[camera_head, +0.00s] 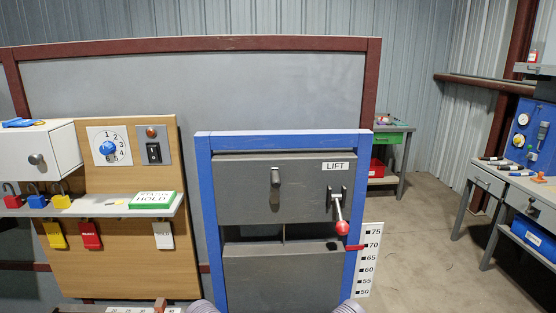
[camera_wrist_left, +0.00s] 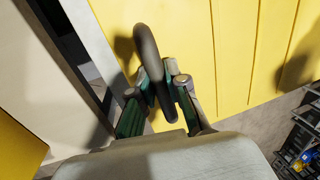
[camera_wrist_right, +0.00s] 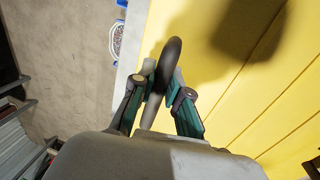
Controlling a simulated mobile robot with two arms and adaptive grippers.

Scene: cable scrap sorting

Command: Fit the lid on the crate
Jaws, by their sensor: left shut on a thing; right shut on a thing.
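In the left wrist view my left gripper (camera_wrist_left: 157,90) is shut on a dark curved handle (camera_wrist_left: 147,45). The handle stands in front of a yellow grooved surface (camera_wrist_left: 225,60). In the right wrist view my right gripper (camera_wrist_right: 163,90) is shut on a similar dark curved handle (camera_wrist_right: 172,52). A yellow grooved surface (camera_wrist_right: 240,105) lies behind it too. I cannot tell whether the yellow surface is the crate or its lid, nor how the two sit together.
A blue-framed grey lift panel (camera_head: 204,210) stands ahead, with a red-knobbed lever (camera_head: 341,227). A wooden board (camera_head: 125,258) with padlocks and a shelf is at left. A grey workbench (camera_head: 488,181) stands at right. Concrete floor (camera_head: 430,255) is clear between panel and workbench.

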